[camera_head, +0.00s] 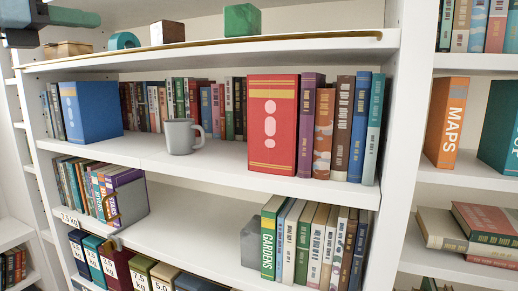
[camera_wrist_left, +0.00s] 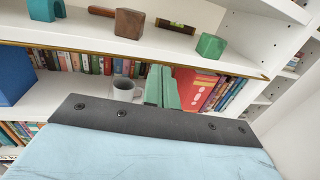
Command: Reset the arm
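My left gripper (camera_head: 90,18) shows at the top left corner of the head view, in front of the upper shelf. Its green fingers also show in the left wrist view (camera_wrist_left: 162,88), side by side and close together, with nothing seen between them. The gripper looks shut and empty, apart from the shelf things. My right gripper is in neither view.
A white bookcase holds a grey mug (camera_head: 181,136), a red book (camera_head: 272,125), a blue book (camera_head: 90,112) and several other books. The top shelf carries a green block (camera_head: 242,20) and a brown block (camera_head: 167,33). A brass-coloured strip (camera_head: 210,46) edges that shelf.

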